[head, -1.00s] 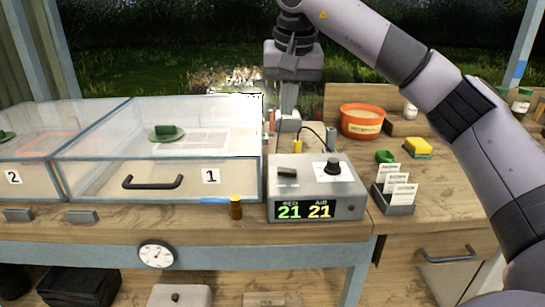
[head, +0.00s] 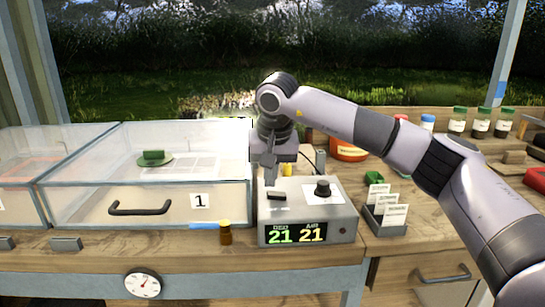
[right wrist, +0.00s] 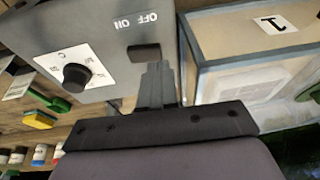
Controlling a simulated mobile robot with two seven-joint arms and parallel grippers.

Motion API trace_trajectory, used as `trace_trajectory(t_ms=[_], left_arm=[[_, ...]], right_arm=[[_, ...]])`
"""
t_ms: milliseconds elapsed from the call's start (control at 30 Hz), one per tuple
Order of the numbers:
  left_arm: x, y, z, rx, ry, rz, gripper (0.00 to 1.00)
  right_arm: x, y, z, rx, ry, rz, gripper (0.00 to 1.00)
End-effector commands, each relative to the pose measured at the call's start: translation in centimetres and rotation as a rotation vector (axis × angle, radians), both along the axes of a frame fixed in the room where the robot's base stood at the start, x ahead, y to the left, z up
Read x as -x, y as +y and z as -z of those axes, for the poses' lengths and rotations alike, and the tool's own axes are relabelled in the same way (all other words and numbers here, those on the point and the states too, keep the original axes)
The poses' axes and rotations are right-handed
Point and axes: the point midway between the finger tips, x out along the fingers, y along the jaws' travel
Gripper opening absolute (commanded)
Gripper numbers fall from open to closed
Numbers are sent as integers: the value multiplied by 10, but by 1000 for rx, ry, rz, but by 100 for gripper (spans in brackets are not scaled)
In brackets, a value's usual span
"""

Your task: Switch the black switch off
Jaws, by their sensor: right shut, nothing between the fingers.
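The black switch (head: 277,196) is a small dark rocker on the sloped top of the grey control box (head: 342,213), left of a round black knob (head: 323,188). In the right wrist view the switch (right wrist: 144,52) lies beside the printed OFF and ON labels (right wrist: 141,20). I cannot tell which way it is tipped. My right gripper (head: 271,182) is shut and empty, pointing down just behind the switch. Its fingertips (right wrist: 158,66) are very close to the switch's edge; contact is not clear. My left gripper is not in view.
A clear case marked 1 (head: 150,205) with a black handle is farther left. A card holder (head: 384,221) stands to the right, and an orange tub (head: 350,150) is partly hidden behind my arm.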

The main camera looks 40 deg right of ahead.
Motion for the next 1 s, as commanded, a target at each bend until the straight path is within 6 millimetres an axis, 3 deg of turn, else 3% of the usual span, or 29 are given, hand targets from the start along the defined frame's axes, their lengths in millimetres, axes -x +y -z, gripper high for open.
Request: trace_trajectory(t_ms=[200, 1000], left_arm=[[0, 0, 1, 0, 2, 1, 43], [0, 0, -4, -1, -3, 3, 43]], right_arm=[[-1, 2, 14, 0, 0, -1, 0], [-2, 4, 20, 0, 0, 0, 0]])
